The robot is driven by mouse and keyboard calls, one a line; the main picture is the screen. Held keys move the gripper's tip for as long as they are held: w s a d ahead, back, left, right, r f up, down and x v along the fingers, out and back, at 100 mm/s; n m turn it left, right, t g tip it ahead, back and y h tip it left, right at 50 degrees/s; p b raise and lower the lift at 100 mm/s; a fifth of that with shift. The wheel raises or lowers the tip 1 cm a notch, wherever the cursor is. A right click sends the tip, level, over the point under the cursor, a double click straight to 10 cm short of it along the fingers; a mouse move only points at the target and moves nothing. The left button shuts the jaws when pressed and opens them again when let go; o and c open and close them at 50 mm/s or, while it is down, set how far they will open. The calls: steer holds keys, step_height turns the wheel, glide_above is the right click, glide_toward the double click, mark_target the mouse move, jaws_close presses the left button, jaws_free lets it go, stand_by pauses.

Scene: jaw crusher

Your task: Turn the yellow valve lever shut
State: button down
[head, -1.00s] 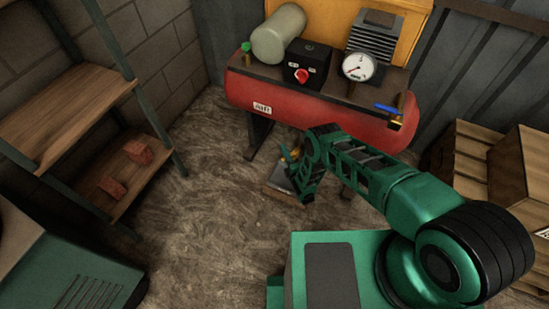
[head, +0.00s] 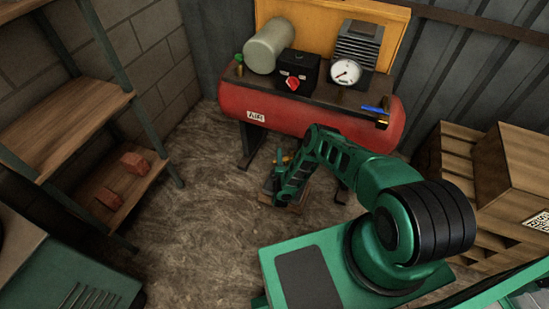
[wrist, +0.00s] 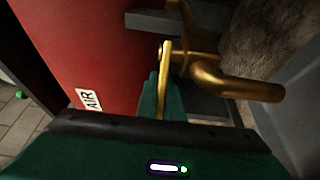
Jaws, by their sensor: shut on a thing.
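The yellow valve lever (wrist: 163,80) shows in the wrist view as a narrow brass-yellow bar beside a bent brass pipe (wrist: 235,85). My gripper (wrist: 160,100) is shut on the lever; its green fingers are at the lever's near part, and the upper end of the lever sticks out beyond them. In the head view my gripper (head: 280,172) is low, below the front of the red air tank (head: 300,117). A small yellow part of the valve (head: 287,159) shows beside it; my arm hides most of the rest.
The compressor carries a gauge (head: 345,72), a black box with a red knob (head: 293,84) and a blue-handled part (head: 374,110). Shelves with bricks (head: 135,163) stand left, wooden crates (head: 465,165) right. The floor (head: 190,220) left of my arm is clear.

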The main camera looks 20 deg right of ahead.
steer(key=shift+s+d+f, duration=0.15)
steer(key=shift+d+f, duration=0.05)
steer(key=shift+d, duration=0.15)
steer(key=c, duration=2)
jaws_free()
steer(key=shift+o, duration=0.5)
steer(key=shift+a, duration=0.1)
steer(key=shift+r, duration=0.1)
